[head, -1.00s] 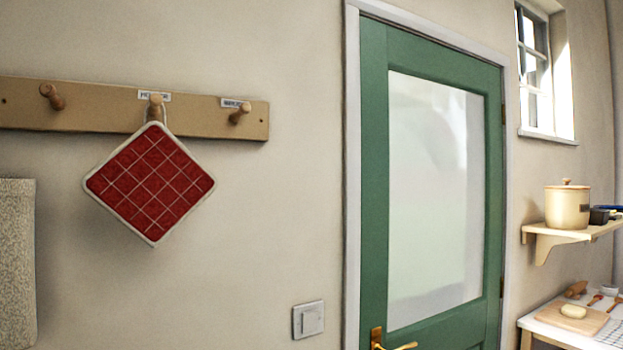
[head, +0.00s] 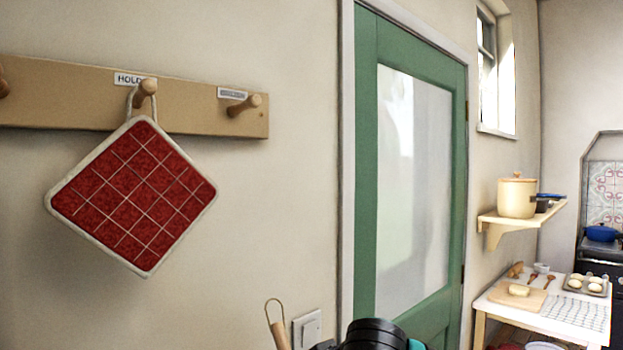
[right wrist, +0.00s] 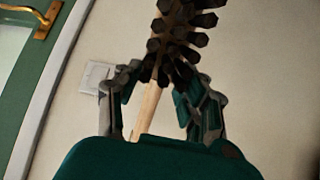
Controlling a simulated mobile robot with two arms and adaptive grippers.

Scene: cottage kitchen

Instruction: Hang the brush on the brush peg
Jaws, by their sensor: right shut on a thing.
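The brush shows in the head view as a wooden handle end with a cord loop (head: 275,325) at the bottom edge. In the right wrist view I see its dark bristle head (right wrist: 178,38) and pale handle (right wrist: 148,108). My right gripper (right wrist: 160,92) is shut on the brush. The wooden rail (head: 190,115) is at upper left in the head view. Its right-hand peg (head: 245,105) is bare, under a label too blurred to read. The brush loop is well below this peg and apart from it. My left gripper is not in view.
A red pot holder (head: 135,195) hangs from the middle peg (head: 145,90). A light switch (head: 307,328) is on the wall beside the green door (head: 365,120). A shelf with a pot (head: 517,195) and a white table (head: 490,305) stand at right. The wall below the bare peg is clear.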

